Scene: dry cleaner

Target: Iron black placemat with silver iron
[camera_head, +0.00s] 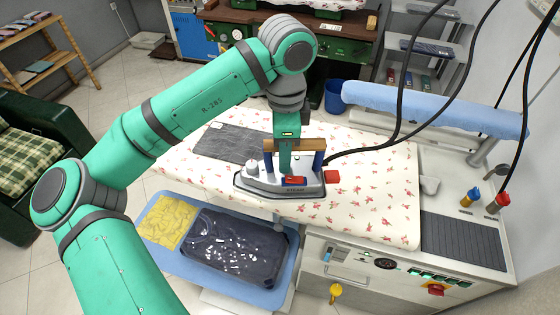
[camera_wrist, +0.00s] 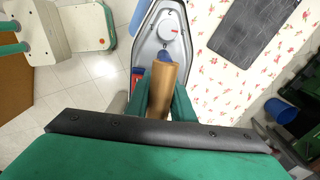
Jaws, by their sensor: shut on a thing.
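The silver iron (camera_head: 275,189) has a wooden handle and blue posts, and it is at the front edge of the floral ironing board (camera_head: 370,180) in the head view. My gripper (camera_head: 285,150) is shut on the iron's handle from above. In the wrist view my gripper (camera_wrist: 161,95) holds the wooden handle, with the iron (camera_wrist: 152,45) below it. The black placemat (camera_head: 232,142) lies flat on the board, behind and left of the iron. It also shows in the wrist view (camera_wrist: 254,35), apart from the iron. I cannot tell whether the iron's sole touches the board.
A blue tray (camera_head: 170,262) below the board's front edge holds yellow and dark folded cloths. A blue padded arm (camera_head: 430,105) rises at the back right. Black cables hang over the board, one reaching the iron. A grey ribbed plate (camera_head: 465,240) lies at the right.

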